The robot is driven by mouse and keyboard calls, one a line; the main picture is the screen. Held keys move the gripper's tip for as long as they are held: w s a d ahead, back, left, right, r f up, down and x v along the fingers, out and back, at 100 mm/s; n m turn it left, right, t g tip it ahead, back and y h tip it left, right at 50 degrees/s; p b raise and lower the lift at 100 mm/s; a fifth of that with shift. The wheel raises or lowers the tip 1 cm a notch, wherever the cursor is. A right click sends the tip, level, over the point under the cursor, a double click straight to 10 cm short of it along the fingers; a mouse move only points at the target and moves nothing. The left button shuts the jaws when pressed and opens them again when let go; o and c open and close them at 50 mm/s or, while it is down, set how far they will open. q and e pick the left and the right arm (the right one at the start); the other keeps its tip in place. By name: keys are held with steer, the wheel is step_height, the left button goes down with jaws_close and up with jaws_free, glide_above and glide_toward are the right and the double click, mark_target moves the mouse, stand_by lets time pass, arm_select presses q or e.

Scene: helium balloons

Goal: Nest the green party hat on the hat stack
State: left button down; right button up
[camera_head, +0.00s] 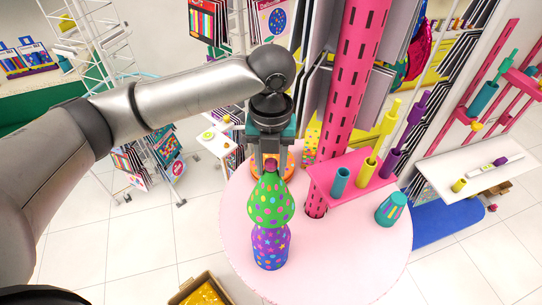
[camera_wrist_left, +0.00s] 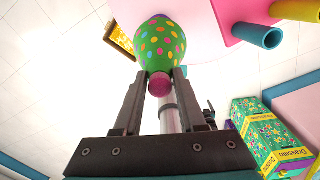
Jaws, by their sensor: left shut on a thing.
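The green party hat (camera_head: 271,203) has coloured dots and a pink pompom tip; it also shows in the left wrist view (camera_wrist_left: 161,45). My left gripper (camera_head: 271,161) is shut on the pompom (camera_wrist_left: 160,84), from above, with one finger on each side. The hat hangs roughly upright, wide end down. The hat stack (camera_head: 270,249), purple with coloured dots, stands on the pink round table, directly below the green hat in the head view. The green hat hides the stack's top, so I cannot tell whether they touch. My right gripper is not in view.
The pink table (camera_head: 340,255) is bare in front. A pink shelf (camera_head: 352,182) with coloured tubes and a pink slotted column (camera_head: 345,90) stand behind and right. A box with yellow contents (camera_head: 203,294) is on the floor.

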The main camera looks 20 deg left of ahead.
mark_target(271, 178)
arm_select(q)
steer(key=shift+s+r, duration=0.15)
steer(key=shift+f+b, duration=0.65)
steer(key=shift+f, duration=2.9)
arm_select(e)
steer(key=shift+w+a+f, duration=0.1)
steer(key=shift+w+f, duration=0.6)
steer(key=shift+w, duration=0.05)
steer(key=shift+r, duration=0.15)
arm_select(q)
steer(key=shift+p, duration=0.35)
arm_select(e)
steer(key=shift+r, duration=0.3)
arm_select(q)
steer(key=shift+p, duration=0.35)
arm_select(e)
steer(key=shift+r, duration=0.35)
arm_select(q)
steer(key=shift+f+b, duration=1.35)
steer(key=shift+f, duration=1.25)
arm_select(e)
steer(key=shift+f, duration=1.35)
arm_select(q)
steer(key=shift+c, duration=2.1)
jaws_free()
